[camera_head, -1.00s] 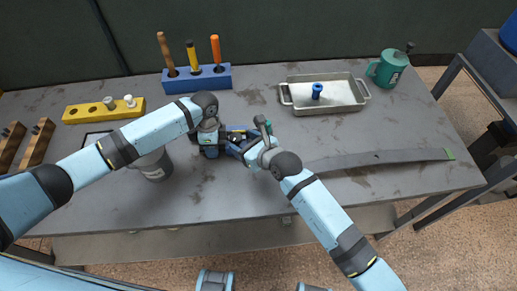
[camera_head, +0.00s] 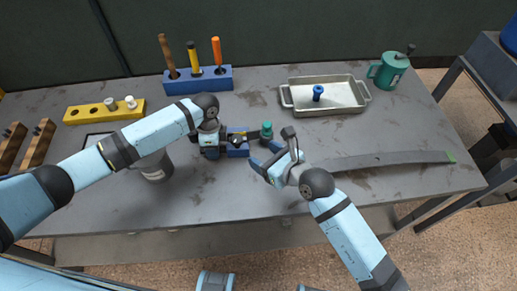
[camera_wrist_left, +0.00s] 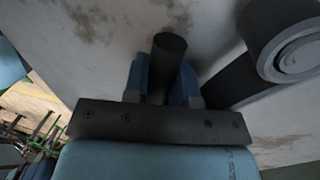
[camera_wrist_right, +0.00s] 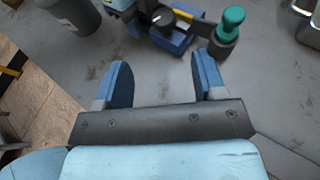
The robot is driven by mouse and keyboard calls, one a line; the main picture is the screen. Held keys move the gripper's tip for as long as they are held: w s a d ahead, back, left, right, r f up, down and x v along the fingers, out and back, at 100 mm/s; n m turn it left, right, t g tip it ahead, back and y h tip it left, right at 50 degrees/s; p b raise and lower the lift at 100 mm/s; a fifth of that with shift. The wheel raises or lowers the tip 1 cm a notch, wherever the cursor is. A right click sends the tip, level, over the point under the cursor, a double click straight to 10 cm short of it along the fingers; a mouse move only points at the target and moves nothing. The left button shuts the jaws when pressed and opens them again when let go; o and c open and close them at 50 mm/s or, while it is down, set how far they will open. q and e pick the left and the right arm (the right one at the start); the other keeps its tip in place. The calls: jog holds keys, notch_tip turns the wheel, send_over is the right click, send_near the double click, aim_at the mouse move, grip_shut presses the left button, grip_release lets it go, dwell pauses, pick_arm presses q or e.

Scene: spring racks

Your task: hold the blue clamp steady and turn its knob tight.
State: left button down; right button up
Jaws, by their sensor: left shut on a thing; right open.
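The blue clamp (camera_head: 238,152) lies on the bench in the head view, and it also shows at the top of the right wrist view (camera_wrist_right: 178,42). Its black knob (camera_wrist_right: 160,18) faces up and bears a pale mark. My left gripper (camera_head: 210,150) is at the clamp's left end. In the left wrist view its fingers are shut on a dark round bar (camera_wrist_left: 168,55), which appears to be part of the clamp. My right gripper (camera_head: 264,158) is open and empty, to the right and front of the clamp, apart from the knob.
A green-topped piece (camera_head: 267,128) stands at the clamp's right end. A long dark curved strip (camera_head: 390,158) lies to the right. A grey cup (camera_head: 155,172) stands left of the clamp. A metal tray (camera_head: 340,104) and a blue tool rack (camera_head: 205,82) are behind. The bench front is clear.

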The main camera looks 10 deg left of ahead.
jog(key=w+a+r+m+t+y, duration=0.1)
jog(key=w+a+r+m+t, duration=0.1)
jog(key=w+r+m+t, duration=0.4)
jog(key=w+a+r+m+t+y, duration=0.1)
jog(key=w+a+r+m, duration=0.2)
jog(key=w+r+m, duration=0.55)
jog(key=m+g+h, duration=0.9)
jog(key=m+g, duration=0.3)
jog(key=g, duration=0.4)
send_near(237, 138)
jog(key=x, duration=0.9)
jog(key=shift+a+f, duration=0.1)
jog(key=shift+f, duration=0.1)
